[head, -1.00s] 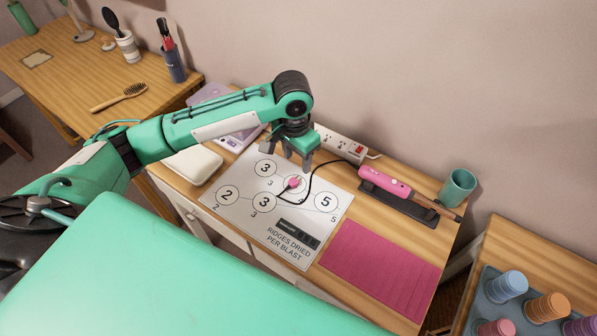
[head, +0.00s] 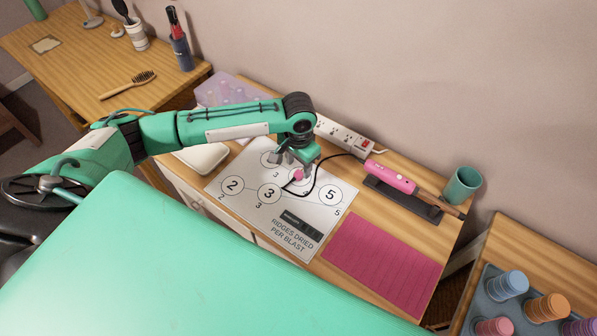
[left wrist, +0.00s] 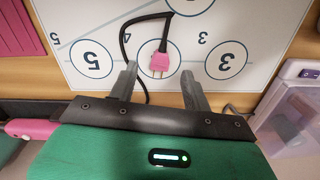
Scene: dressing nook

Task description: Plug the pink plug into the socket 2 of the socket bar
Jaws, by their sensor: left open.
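The pink plug (head: 298,175) lies on the white numbered sheet, with a black cord running from it. In the left wrist view the plug (left wrist: 159,62) lies between the open fingers, with its prongs pointing toward my gripper's body. My left gripper (head: 292,160) is open, pointing down just over the plug; its fingers also show in the left wrist view (left wrist: 160,72). My right gripper is not in view.
A pink hair tool (head: 389,176) rests on a dark stand, with a teal cup (head: 462,186) to its right. A pink mat (head: 384,262) lies at the front right. A translucent box (head: 226,90) and a pale case (head: 202,157) are on the left side.

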